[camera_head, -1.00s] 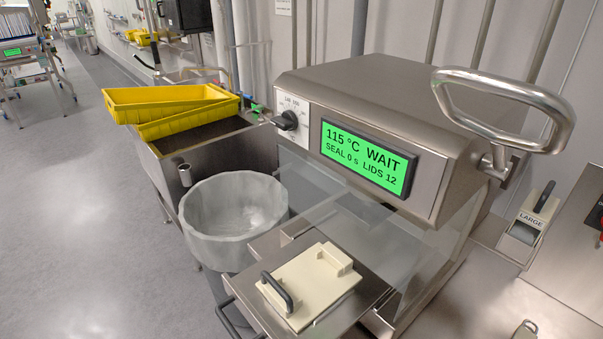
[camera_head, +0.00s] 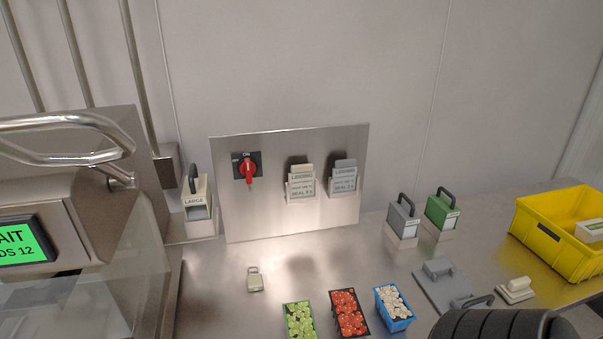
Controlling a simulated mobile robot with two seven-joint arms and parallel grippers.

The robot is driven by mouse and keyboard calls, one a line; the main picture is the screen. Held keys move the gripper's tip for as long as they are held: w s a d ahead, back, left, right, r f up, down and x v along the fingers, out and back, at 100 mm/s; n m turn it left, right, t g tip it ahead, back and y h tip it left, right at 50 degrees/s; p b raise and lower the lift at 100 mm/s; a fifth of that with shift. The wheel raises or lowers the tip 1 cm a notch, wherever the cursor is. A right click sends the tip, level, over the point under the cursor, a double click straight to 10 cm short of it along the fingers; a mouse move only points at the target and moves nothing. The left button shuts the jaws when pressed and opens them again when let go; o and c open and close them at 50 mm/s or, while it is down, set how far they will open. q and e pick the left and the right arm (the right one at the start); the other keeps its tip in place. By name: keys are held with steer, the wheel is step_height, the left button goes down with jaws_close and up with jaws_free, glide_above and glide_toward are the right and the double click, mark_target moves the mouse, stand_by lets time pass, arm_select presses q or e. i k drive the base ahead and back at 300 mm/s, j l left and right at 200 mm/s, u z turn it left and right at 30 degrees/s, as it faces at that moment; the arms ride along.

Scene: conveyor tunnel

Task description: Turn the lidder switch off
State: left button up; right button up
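The lidder switch is a red rotary handle (camera_head: 248,171) on a black plate, at the upper left of an upright steel panel (camera_head: 270,218). ON is marked above the handle and OFF to its upper left. The handle stands about vertical, in line with the ON mark. Nothing touches it. The lidder (camera_head: 70,190) stands at the left with a looped metal handle and a green display, partly cut off by the picture edge. A dark ribbed part at the bottom right edge looks like my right arm. No gripper fingers show.
Two label cards (camera_head: 300,184) hang on the panel right of the switch. A LARGE-labelled block (camera_head: 198,205) stands left of it. On the counter are several small food trays (camera_head: 348,314), grey and green handled blocks (camera_head: 441,212), and a yellow crate (camera_head: 535,232).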

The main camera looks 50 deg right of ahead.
mark_target(247, 168)
steer(key=l+z, duration=0.1)
steer(key=z, duration=0.3)
steer(key=i+z, duration=0.15)
steer(key=z, duration=0.25)
steer(key=i+l+z, duration=0.1)
steer(key=z, duration=0.25)
